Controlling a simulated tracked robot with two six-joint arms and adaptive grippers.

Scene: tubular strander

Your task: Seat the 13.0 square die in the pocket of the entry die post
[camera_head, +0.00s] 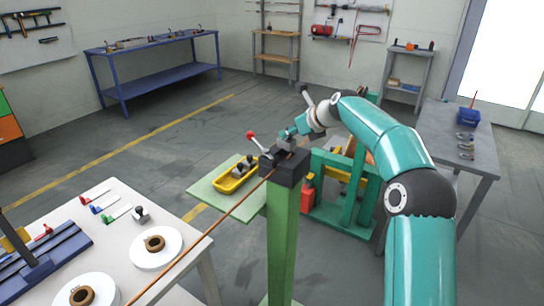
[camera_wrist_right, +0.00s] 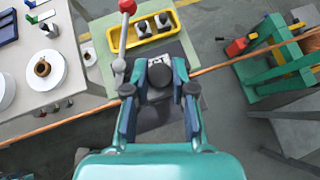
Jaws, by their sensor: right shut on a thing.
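The entry die post is a green column (camera_head: 282,235) with a dark head block (camera_head: 287,168) on top. A lever with a red ball (camera_head: 251,134) stands at the head's left; the ball also shows in the wrist view (camera_wrist_right: 127,6). My right gripper (camera_head: 283,145) is over the head. In the wrist view my right gripper (camera_wrist_right: 160,78) is shut on a dark, round-topped piece (camera_wrist_right: 159,73), apparently the die. It sits at the head block, but the pocket is hidden beneath, so I cannot tell whether it is seated. My left gripper is out of view.
A copper-coloured rod (camera_head: 200,238) runs from lower left to the post head. A yellow tray (camera_head: 236,181) with grey dies sits on a pale green shelf (camera_head: 205,190) beside the post. A white table (camera_head: 185,215) stands left; a green frame (camera_head: 357,200) stands behind.

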